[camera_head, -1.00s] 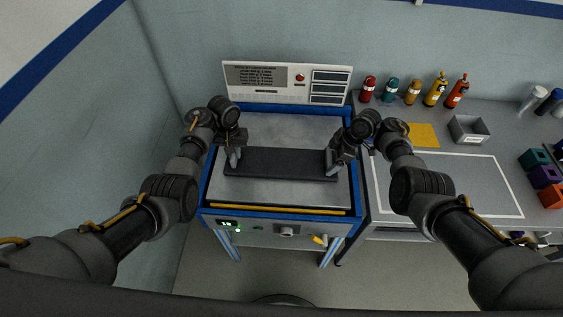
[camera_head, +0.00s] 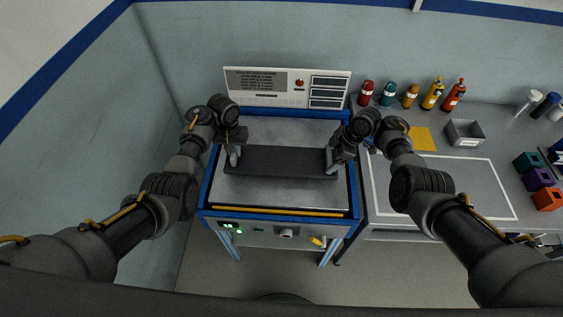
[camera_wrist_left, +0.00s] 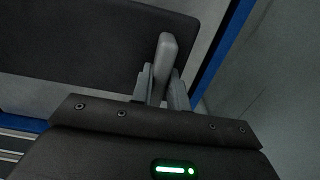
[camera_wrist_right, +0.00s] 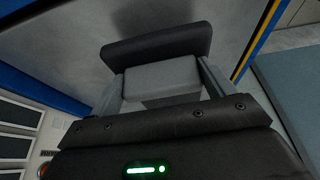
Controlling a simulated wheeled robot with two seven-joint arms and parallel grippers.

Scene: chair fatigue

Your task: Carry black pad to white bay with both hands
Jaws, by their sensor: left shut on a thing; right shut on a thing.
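The black pad (camera_head: 280,161) is a long flat dark plate, level over the grey top of the blue-framed machine. Whether it touches that top, I cannot tell. My left gripper (camera_head: 235,156) is at its left end, shut on a grey upright handle (camera_wrist_left: 167,55); the pad (camera_wrist_left: 80,40) extends beside it in the left wrist view. My right gripper (camera_head: 333,160) is at its right end, shut on a grey block-like handle (camera_wrist_right: 160,78), with dark pad (camera_wrist_right: 155,45) beyond. The white bay (camera_head: 440,190), a white-outlined rectangle on the right bench, is empty.
A white control panel (camera_head: 288,87) stands behind the machine. Several bottles (camera_head: 411,96), a yellow sheet (camera_head: 420,139) and a grey bin (camera_head: 464,132) are behind the bay. Coloured blocks (camera_head: 538,179) lie right of it. A wall is close on the left.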

